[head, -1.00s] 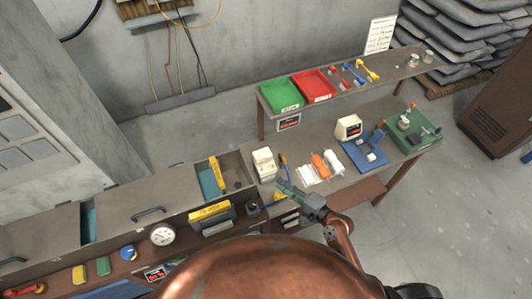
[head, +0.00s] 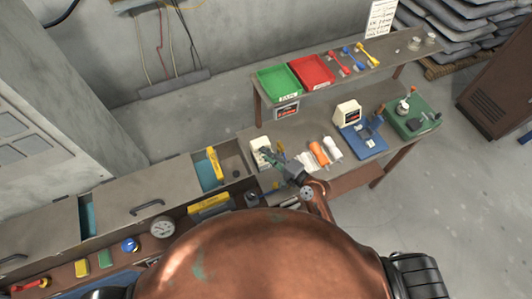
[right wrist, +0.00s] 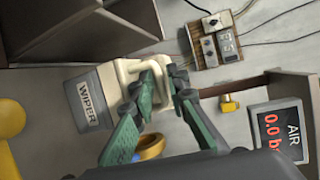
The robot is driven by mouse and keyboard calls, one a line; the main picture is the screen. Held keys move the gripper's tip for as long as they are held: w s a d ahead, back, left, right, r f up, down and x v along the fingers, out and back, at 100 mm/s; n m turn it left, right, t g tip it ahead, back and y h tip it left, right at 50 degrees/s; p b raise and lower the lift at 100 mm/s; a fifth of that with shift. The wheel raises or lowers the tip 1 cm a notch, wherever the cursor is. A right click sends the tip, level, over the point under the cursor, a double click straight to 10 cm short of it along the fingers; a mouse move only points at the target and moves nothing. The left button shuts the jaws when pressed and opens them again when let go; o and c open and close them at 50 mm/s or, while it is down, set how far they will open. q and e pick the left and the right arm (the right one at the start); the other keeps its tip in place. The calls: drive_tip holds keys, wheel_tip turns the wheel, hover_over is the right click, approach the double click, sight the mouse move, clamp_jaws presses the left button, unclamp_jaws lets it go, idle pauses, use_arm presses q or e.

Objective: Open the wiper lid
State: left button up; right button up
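The wiper box is a small pale box (head: 257,143) on the bench in the head view. In the right wrist view its grey part labelled WIPER (right wrist: 84,104) is close, with a cream part (right wrist: 132,68) beside it. My right gripper (head: 268,158) reaches over the near right side of the box. In the right wrist view its green fingers (right wrist: 163,82) stand apart, with cream material at and between the tips. I cannot tell whether they touch it. My left gripper is not in view.
An open tank with a yellow-edged part (head: 213,162) lies left of the box. Green (head: 279,88) and red (head: 312,70) bins sit on the shelf behind. An AIR display (right wrist: 282,130) is near the gripper.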

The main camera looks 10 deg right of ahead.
drive_tip(key=shift+w, duration=0.1)
drive_tip(key=c, duration=0.3)
clamp_jaws()
